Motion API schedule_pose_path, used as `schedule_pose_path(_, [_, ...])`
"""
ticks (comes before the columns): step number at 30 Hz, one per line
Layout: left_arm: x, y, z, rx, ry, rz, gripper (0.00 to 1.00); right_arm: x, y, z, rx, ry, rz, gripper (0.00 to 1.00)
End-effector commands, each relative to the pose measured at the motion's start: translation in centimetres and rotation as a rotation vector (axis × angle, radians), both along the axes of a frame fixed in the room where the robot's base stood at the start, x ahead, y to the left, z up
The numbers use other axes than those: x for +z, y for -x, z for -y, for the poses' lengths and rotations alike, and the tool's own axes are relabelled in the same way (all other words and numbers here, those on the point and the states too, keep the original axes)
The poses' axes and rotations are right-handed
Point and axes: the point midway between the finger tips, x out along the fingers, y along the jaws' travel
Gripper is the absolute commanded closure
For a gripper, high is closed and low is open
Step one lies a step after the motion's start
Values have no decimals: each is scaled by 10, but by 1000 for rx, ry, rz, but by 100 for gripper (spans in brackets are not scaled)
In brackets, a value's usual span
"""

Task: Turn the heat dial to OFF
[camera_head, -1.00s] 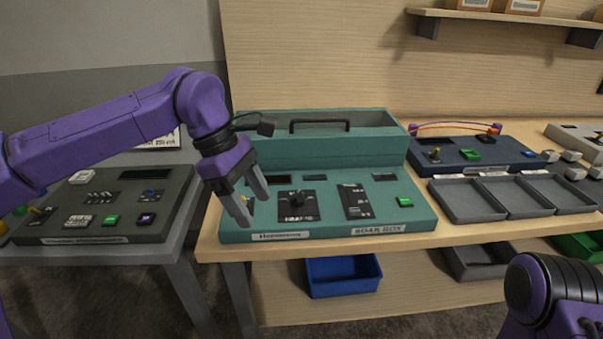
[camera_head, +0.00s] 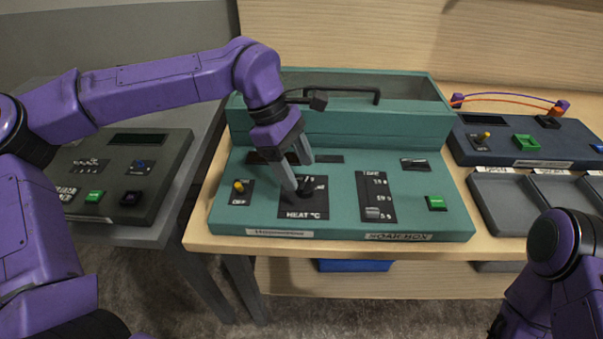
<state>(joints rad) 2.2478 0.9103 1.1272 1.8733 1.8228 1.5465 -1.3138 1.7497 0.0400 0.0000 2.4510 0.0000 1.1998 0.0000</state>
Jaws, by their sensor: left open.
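The heat dial is a black knob (camera_head: 307,190) on a dark panel marked HEAT °C (camera_head: 303,213), on the teal console (camera_head: 345,227) in the middle of the head view. My left gripper (camera_head: 299,178) is open and points down at the dial. One finger ends beside the knob's left side and the other is behind it. The fingers partly cover the dial's scale, so I cannot read its setting or tell whether they touch it. My right arm shows at the lower right; its gripper is outside the view.
A yellow-tipped toggle (camera_head: 239,186) is left of the dial. A slider panel (camera_head: 376,197) and green button (camera_head: 436,203) are to its right. Grey trays (camera_head: 500,205) and a dark blue console (camera_head: 505,159) stand further right. A dark console (camera_head: 150,170) stands left.

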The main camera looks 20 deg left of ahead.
Motion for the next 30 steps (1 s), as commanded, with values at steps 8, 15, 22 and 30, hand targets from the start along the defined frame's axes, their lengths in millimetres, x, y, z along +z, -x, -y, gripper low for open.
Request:
schedule_pose_path(8, [-31, 2, 12, 3, 0, -1, 34, 2, -1, 0, 0, 0, 1, 100])
schedule_pose_path(15, [-32, 2, 11, 5, 0, 0, 34, 2, -1, 0, 0, 0, 1, 100])
schedule_pose_path(22, [-32, 2, 11, 4, 0, 0, 90, 2, -1, 0, 0, 0, 1, 100])
schedule_pose_path(30, [-32, 2, 11, 35, 0, 2, 90, 1, -1, 0, 0, 0, 1, 100])
